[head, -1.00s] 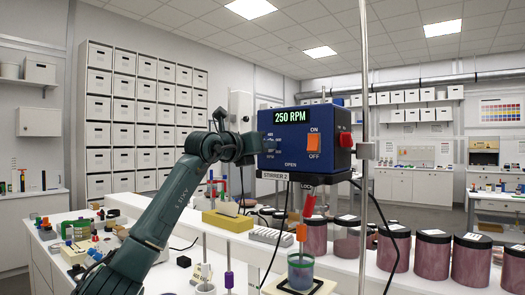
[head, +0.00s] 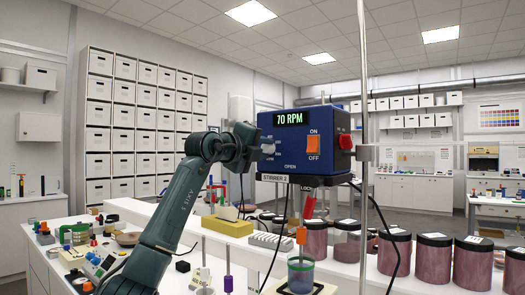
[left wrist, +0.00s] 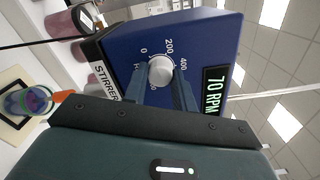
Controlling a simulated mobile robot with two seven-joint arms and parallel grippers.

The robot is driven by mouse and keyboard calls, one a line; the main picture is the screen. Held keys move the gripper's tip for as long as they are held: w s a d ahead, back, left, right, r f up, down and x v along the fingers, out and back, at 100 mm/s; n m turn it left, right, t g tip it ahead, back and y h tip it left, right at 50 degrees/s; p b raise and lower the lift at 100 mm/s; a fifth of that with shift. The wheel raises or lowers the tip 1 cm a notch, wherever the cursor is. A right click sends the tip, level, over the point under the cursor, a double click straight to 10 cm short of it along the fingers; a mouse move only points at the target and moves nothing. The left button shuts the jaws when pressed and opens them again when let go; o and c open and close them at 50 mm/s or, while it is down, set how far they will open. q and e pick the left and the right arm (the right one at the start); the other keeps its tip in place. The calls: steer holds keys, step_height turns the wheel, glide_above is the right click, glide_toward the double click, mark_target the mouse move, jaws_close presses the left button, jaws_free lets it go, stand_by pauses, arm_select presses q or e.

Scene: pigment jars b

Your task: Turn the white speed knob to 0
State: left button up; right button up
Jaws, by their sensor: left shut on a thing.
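The blue stirrer box (head: 290,160) hangs on a metal rod, and its lit display (head: 290,119) reads 70 RPM. In the left wrist view the white speed knob (left wrist: 162,69) sits on the box face, with 0, 200 and 400 printed around it. My left gripper (left wrist: 160,80) is shut on the knob, one finger on either side. In the head view the gripper (head: 259,148) is at the left face of the box. The fingers hide part of the dial's scale. My right gripper is out of view.
An orange ON/OFF switch (head: 313,144) and a red knob (head: 344,141) are on the box. A blue-green beaker (head: 300,275) stands below it. Several lidded pigment jars (head: 434,260) line the bench at right. A yellow block (head: 227,226) lies behind my arm.

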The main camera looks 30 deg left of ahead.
arm_select(q)
steer(key=shift+n, duration=1.9)
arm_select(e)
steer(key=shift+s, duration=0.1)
arm_select(q)
steer(key=o, duration=1)
steer(key=shift+s+b, duration=0.25)
steer(key=shift+b, duration=0.05)
steer(key=s+a+b, duration=0.1)
steer(key=s+b, duration=0.2)
steer(key=s, duration=0.9)
steer(key=shift+s+b, duration=0.3)
steer(key=shift+b, duration=0.1)
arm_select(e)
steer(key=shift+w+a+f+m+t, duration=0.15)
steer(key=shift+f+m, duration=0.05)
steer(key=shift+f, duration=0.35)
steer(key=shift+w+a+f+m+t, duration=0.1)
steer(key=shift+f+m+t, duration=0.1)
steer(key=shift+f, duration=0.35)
